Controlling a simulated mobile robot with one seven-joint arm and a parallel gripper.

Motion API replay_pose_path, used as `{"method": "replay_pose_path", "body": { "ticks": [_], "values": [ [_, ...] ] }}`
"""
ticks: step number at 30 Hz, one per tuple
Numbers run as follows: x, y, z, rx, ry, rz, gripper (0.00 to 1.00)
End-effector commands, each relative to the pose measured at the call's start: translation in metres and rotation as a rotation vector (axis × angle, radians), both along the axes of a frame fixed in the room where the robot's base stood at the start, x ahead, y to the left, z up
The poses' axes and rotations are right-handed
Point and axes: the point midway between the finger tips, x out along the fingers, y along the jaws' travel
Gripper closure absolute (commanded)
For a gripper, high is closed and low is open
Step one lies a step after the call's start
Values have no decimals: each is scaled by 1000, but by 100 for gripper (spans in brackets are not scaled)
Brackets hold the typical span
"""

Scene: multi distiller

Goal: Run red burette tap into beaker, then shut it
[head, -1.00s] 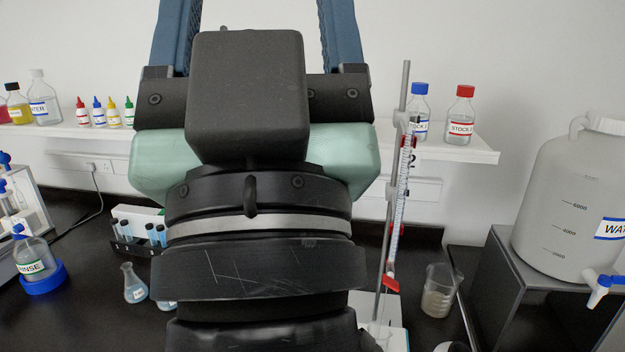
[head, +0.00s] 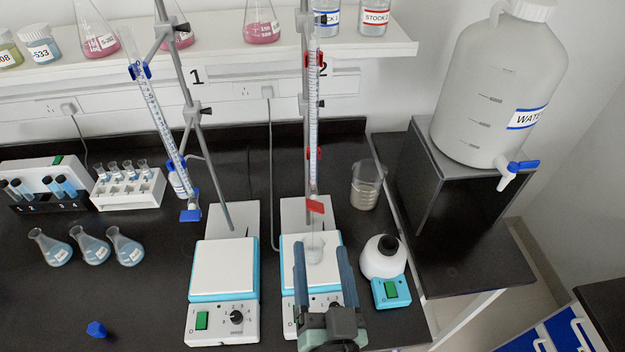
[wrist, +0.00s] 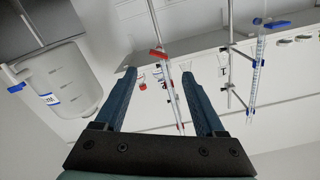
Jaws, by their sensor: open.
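The burette with red fittings (head: 313,110) stands upright on a stand above the right stirrer plate. Its red tap (head: 315,206) is low on the tube, the handle lying roughly crosswise; it also shows in the wrist view (wrist: 158,54). A small clear beaker (head: 314,243) stands on the plate below the tap, partly framed by my fingers. Whether it holds liquid is hard to tell. My gripper (head: 321,250) is open and empty, in front of the burette and below the tap in the head view. In the wrist view its fingers (wrist: 158,76) are apart, with the burette beyond them.
A water tank (head: 500,80) is farther right. Flasks stand left.

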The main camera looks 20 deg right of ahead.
Motion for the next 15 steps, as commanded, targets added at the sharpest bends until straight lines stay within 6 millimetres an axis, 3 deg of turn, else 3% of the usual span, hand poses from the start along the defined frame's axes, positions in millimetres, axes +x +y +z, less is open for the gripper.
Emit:
{"method": "replay_pose_path", "body": {
  "ticks": [5, 15],
  "values": [
    [7, -3, -2, 4, 3, -3, 28],
    [59, -18, 1, 3, 3, -1, 28]
  ]
}}
